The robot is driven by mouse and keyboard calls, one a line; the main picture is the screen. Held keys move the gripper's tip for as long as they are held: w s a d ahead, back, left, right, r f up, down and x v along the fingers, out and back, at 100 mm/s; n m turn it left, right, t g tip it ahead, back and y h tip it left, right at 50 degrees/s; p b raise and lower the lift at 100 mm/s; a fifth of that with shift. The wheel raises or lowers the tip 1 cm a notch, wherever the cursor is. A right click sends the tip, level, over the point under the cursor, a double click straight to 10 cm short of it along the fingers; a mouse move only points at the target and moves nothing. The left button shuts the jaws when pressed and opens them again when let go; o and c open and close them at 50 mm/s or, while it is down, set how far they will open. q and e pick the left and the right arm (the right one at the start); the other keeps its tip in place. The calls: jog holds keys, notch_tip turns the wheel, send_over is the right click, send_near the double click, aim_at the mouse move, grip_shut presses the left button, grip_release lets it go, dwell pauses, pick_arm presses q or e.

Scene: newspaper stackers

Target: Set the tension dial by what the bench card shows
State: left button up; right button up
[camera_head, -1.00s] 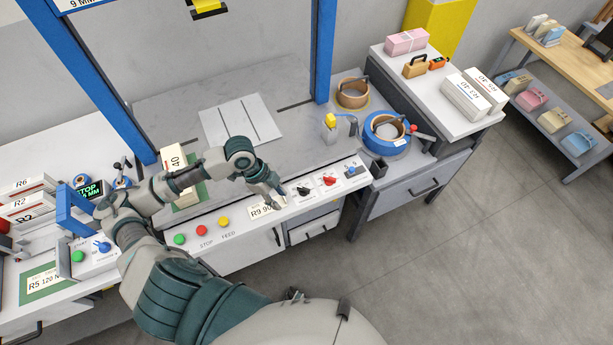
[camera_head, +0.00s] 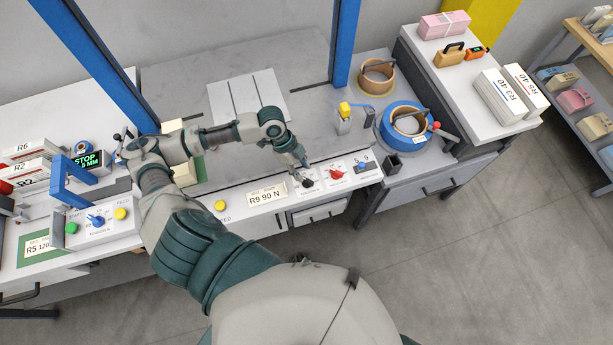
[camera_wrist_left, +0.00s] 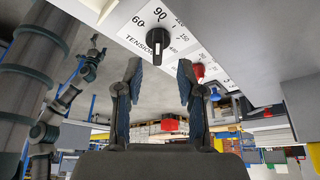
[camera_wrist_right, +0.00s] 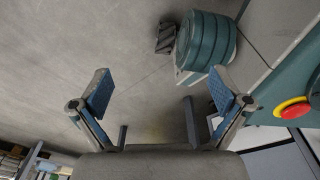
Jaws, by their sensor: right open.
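The bench card (camera_head: 268,197) reads "R9 90 N" and lies on the front panel of the bench. The black tension dial (camera_wrist_left: 158,40) has a white line on its face and sits below the printed 90, with 60 to one side; I cannot tell which end of the line points. In the head view the dial (camera_head: 307,183) is partly hidden by my left gripper (camera_head: 302,164), which is just above it. In the left wrist view my left gripper (camera_wrist_left: 160,78) is open and empty, apart from the dial. My right gripper (camera_wrist_right: 160,90) is open and empty over the floor.
A red knob (camera_head: 337,173) and a blue knob (camera_head: 362,165) sit right of the tension dial. A second panel with a blue knob (camera_head: 96,220) stands at the left. A red button (camera_wrist_right: 295,110) is near my right gripper. Blue posts frame the bench.

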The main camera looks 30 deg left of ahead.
aim_at(307, 179)
pick_arm(q)
jog(key=shift+x, duration=2.35)
jog(key=shift+s, duration=0.15)
grip_shut()
